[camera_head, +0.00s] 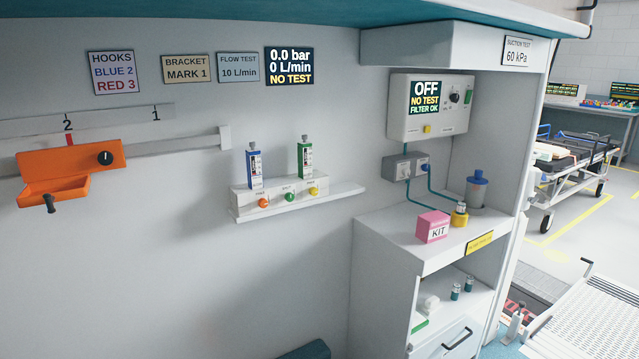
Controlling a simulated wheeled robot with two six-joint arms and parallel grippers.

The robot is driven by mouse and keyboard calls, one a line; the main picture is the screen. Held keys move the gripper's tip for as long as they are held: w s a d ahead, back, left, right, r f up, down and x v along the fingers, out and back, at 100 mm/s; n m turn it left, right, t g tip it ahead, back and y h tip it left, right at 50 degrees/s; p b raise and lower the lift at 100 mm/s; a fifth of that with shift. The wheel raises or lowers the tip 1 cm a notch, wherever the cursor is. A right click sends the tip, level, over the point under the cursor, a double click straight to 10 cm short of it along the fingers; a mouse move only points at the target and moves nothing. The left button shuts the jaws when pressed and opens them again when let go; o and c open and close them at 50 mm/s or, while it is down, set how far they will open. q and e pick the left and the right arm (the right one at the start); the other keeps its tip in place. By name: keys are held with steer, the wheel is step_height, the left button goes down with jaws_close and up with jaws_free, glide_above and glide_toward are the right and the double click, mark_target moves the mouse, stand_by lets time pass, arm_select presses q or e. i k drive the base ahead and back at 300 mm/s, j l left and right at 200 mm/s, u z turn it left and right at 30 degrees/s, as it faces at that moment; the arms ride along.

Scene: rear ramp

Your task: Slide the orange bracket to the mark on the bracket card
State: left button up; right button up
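The orange bracket (68,168) sits on the grey wall rail (185,147) at the left. It has a black knob (105,158) on its front and a dark handle (49,204) below its tray. A red pointer (69,139) on top of it stands under the 2 of the scale strip (110,116). The 1 is farther right on the strip. The bracket card (187,69) on the wall reads "BRACKET MARK 1". Neither of my grippers is in view.
The rail ends at a white stop (224,138). Right of it, a wall shelf (300,201) holds two flowmeters (305,160). A pink KIT box (433,226) stands on the counter. The wall below the bracket is clear.

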mark_target(61, 174)
steer(key=u, duration=1.3)
